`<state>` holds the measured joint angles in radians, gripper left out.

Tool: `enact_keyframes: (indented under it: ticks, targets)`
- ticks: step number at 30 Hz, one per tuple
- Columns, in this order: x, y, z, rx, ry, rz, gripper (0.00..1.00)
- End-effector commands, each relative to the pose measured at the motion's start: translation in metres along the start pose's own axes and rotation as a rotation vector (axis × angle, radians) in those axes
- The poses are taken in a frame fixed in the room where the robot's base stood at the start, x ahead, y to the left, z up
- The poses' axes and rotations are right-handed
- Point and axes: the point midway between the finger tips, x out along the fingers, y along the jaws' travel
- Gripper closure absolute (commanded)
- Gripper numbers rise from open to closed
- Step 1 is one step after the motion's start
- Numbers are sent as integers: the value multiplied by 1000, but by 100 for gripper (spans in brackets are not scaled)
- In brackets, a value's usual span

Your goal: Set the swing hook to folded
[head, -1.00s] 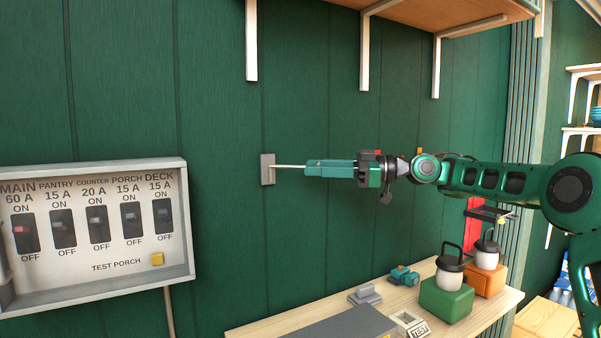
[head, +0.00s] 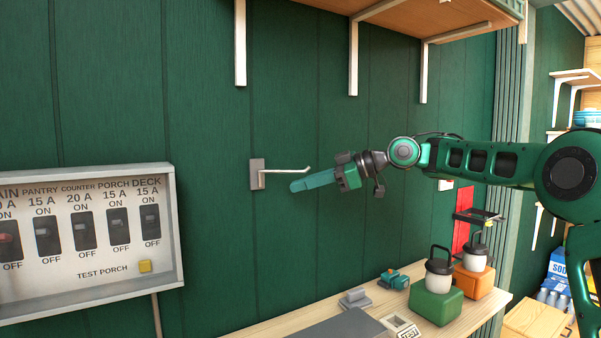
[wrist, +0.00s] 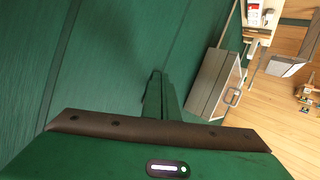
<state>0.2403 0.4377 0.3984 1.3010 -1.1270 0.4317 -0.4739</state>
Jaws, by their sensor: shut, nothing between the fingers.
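The swing hook (head: 285,171) is a thin pale rod on a small grey wall plate (head: 257,174) on the green wall. In the head view the rod points right from the plate, with its tip bent up. I cannot tell from this angle how far it stands out from the wall. My gripper (head: 294,187) is shut and empty, its fingertips just below the rod; they look apart from it in the picture. In the wrist view my shut fingers (wrist: 156,78) point along the green wall, and the hook is not seen there.
A breaker panel (head: 177,230) is on the wall at left; it also shows in the wrist view (wrist: 212,85). Below is a wooden bench (head: 391,297) with two lanterns (head: 440,262) on coloured blocks. A bracketed shelf (head: 400,20) hangs above. The wall around the hook is bare.

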Motion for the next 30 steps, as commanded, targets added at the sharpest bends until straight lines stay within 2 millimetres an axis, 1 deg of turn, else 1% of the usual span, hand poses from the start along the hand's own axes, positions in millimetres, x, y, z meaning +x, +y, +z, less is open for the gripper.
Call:
enact_keyframes:
  ticks: [1, 2, 4, 7, 10, 15, 18, 21, 25, 27, 30]
  targets:
    - [6, -6, -3, -13, -86, 23, 100]
    - [8, -7, -2, -15, -137, 38, 100]
    - [5, -10, 0, -13, -249, 78, 100]
    - [-7, -16, 1, 0, -392, 138, 100]
    - [-27, -25, -2, 25, -517, 199, 100]
    - [-55, -50, -45, 9, -662, 268, 100]
    - [-62, -65, -78, -22, -696, 278, 100]
    - [-71, -80, -104, -39, -719, 285, 100]
    - [-80, -92, -122, -46, -735, 289, 100]
    - [-80, -94, -125, -47, -738, 289, 100]
    - [-77, -93, -121, -45, -740, 288, 100]
